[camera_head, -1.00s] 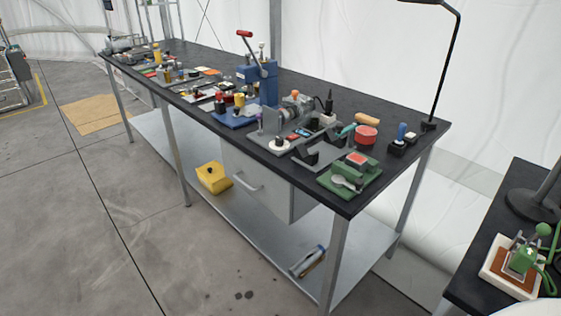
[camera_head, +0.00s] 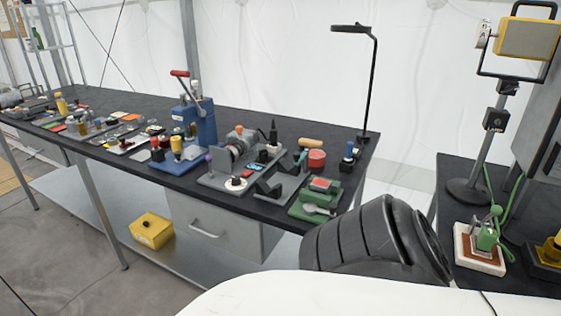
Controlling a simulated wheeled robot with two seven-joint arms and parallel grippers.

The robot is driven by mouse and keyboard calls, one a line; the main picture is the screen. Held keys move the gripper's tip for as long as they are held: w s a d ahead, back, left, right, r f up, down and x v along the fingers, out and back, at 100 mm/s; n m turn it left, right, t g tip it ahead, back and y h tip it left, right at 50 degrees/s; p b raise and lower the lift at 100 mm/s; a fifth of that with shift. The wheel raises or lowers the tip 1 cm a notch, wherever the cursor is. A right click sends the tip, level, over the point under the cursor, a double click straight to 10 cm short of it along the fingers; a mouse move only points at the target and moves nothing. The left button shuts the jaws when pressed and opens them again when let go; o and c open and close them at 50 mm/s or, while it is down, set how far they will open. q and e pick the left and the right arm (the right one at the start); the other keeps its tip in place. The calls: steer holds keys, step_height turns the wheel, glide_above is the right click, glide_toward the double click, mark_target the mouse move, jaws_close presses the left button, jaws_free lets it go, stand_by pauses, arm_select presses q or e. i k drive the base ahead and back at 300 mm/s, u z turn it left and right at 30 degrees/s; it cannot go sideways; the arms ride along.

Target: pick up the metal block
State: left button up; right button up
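I cannot tell for sure which piece is the metal block. A grey, notched metal piece (camera_head: 273,186) sits near the front right end of the long black workbench (camera_head: 285,119), between a grey machine (camera_head: 236,150) and a green fixture (camera_head: 314,203). It looks like a block but is small in the picture. Neither of my grippers is in view. A dark, rounded part of mine fills the lower right and hides the bench's front right corner.
A blue lever press (camera_head: 194,122) stands mid-bench among several small tools. A black lamp (camera_head: 371,85) rises at the right end. A second black table (camera_head: 457,180) at right holds a green device (camera_head: 486,238) and a yellow work light (camera_head: 527,38). A yellow box (camera_head: 151,231) sits on the lower shelf.

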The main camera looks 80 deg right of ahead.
mark_target(324, 185)
steer(key=i, duration=1.6)
steer(key=z, duration=2.05)
